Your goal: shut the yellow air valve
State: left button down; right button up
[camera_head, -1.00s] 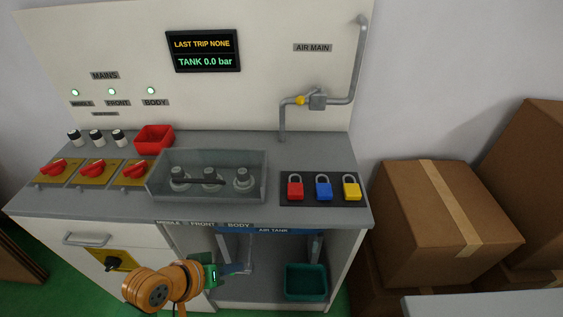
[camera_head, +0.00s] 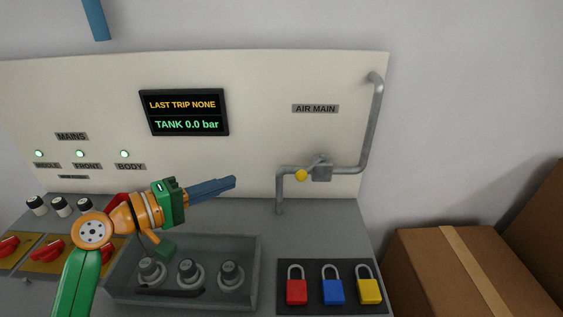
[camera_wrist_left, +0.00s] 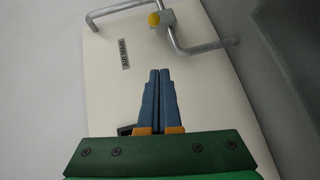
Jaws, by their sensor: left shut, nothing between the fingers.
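The yellow knob (camera_head: 301,175) of the air valve sits beside the grey valve body (camera_head: 322,171) on the pipe below the AIR MAIN label. My left gripper (camera_head: 234,181) is shut and empty, its blue fingers pointing right toward the knob, with a gap between them in the head view. In the left wrist view the shut fingers (camera_wrist_left: 160,72) point up the panel, and the yellow knob (camera_wrist_left: 153,19) is beyond their tips, near the top edge. My right gripper is not in view.
A grey tray (camera_head: 252,270) with several round fittings lies below my left gripper. Red, blue and yellow padlocks (camera_head: 333,290) lie on a dark mat to the right. The display (camera_head: 184,112) reads TANK 0.0 bar. Cardboard boxes (camera_head: 430,265) stand at the right.

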pick_arm(q)
jog(key=p, duration=0.4)
send_near(310, 168)
jog(key=w+d, duration=0.1)
jog(key=w, duration=0.2)
jog(key=shift+s+d+f, duration=0.1)
jog(key=shift+s+f, duration=0.1)
jog(key=shift+f, duration=0.25)
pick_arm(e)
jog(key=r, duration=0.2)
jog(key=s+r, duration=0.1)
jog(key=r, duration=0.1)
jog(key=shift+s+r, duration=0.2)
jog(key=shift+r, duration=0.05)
pick_arm(q)
jog(key=shift+w, duration=0.1)
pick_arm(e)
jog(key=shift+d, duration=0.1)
